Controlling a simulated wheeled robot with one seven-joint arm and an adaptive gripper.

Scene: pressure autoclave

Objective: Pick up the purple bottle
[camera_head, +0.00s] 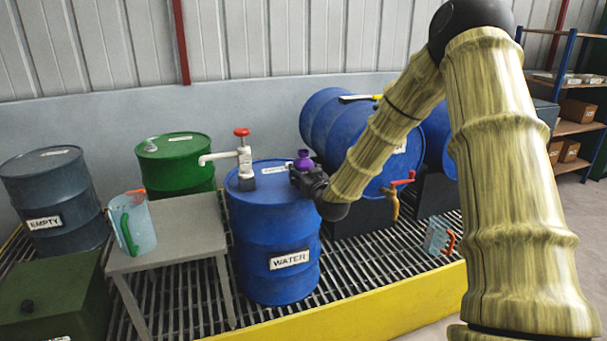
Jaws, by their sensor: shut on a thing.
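The purple bottle (303,160) is a small purple shape on top of the blue drum labelled WATER (275,235), near the right side of its lid. My gripper (305,172) is dark and sits at the drum's top right, right at the bottle. It is shut on the bottle; the fingers and the bottle's lower part are hard to make out. I cannot tell whether the bottle touches the lid.
A white pump with a red knob (242,155) stands on the drum, left of the bottle. A grey table (180,235) holds a clear jug (135,225). Green (175,165) and grey EMPTY drums (55,200) stand left. A lying blue drum with a tap (395,205) is at right.

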